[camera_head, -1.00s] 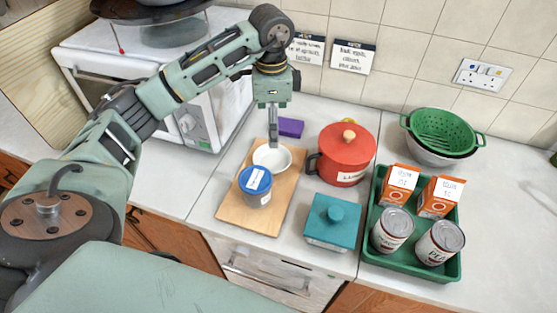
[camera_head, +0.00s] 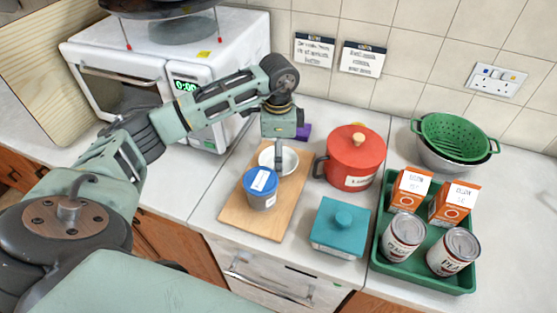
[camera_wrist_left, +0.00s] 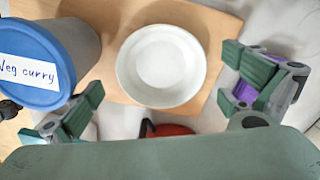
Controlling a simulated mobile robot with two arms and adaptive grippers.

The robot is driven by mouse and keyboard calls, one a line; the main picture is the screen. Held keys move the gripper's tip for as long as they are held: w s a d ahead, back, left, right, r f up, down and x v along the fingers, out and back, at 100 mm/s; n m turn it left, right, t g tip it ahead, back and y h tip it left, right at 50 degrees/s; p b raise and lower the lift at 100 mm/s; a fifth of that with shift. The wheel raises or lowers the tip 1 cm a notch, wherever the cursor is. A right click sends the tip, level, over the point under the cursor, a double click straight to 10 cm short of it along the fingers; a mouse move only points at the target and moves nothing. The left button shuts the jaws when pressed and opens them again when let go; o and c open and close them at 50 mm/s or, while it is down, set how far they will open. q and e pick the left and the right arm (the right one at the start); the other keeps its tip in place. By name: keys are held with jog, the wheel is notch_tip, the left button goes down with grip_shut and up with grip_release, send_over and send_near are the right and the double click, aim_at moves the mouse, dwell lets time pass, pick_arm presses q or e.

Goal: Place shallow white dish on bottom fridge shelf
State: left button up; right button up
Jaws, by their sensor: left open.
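The shallow white dish (camera_head: 291,160) sits on the wooden board, behind the blue-lidded tub. In the left wrist view the dish (camera_wrist_left: 162,66) is empty and lies between and beyond the fingers. My left gripper (camera_head: 279,168) is above the dish, pointing down. In the left wrist view the left gripper (camera_wrist_left: 155,105) is open, with its fingers apart on either side and nothing between them. I cannot tell whether a finger touches the dish. My right gripper is not in view, and no fridge shelf can be made out.
The blue-lidded tub (camera_head: 261,190), labelled "Veg curry" (camera_wrist_left: 42,58), stands close to the dish on the wooden board (camera_head: 240,218). A red pot (camera_head: 355,160), teal box (camera_head: 338,228) and green tray (camera_head: 388,265) with cans and cartons stand to the right. A white microwave (camera_head: 150,70) is behind left.

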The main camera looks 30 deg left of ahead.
pick_arm(q)
notch_tip(320, 180, down, 2)
jog(key=c, duration=1.7)
jog(key=shift+o, duration=0.2)
jog(key=shift+r, duration=0.5)
notch_tip(320, 180, up, 2)
jog(key=shift+w+r+b, duration=0.1)
jog(key=shift+r+b, duration=0.15)
jog(key=shift+b, duration=0.6)
jog(key=s+d+r+p, duration=0.1)
jog(key=d+r+p, duration=0.1)
jog(key=d, duration=0.3)
jog(key=s+d+r+p, duration=0.2)
jog(key=d+r, duration=0.3)
jog(key=d, duration=0.1)
jog(key=shift+s+d+r+p, duration=0.15)
jog(key=shift+s+r+p, duration=0.1)
jog(key=shift+r+p, duration=0.05)
